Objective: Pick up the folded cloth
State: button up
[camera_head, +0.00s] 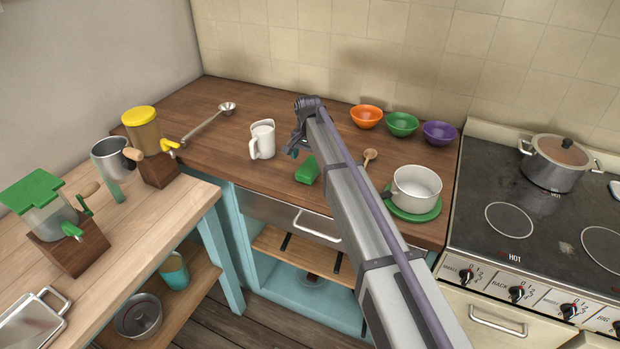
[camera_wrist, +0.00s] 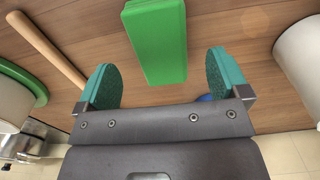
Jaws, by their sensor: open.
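A green block-like item (camera_head: 308,170), which looks like the folded cloth, lies on the brown wooden counter between the white mug and the wooden spoon. In the wrist view the same green item (camera_wrist: 157,38) is at top centre, its near end between the fingers or just beyond them. My gripper (camera_head: 296,146) is open and empty over the counter, just behind the green item in the head view. Its two teal finger pads (camera_wrist: 162,80) are spread wide in the wrist view. I cannot tell its exact height above the counter.
A white mug (camera_head: 262,140) stands left of the green item. A wooden spoon (camera_head: 369,159) and a white pot (camera_head: 416,187) on a green plate (camera_head: 408,213) are to the right. Orange (camera_head: 366,117), green (camera_head: 402,124) and purple (camera_head: 439,133) bowls line the back.

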aim_at(309, 167)
notch_tip(309, 167, down, 5)
jog(key=b, duration=0.5)
jog(key=shift+f, duration=0.2)
jog(key=shift+r, duration=0.25)
jog(key=c, duration=1.1)
jog(key=shift+r, duration=0.1)
notch_tip(309, 167, up, 10)
jog(key=p, duration=1)
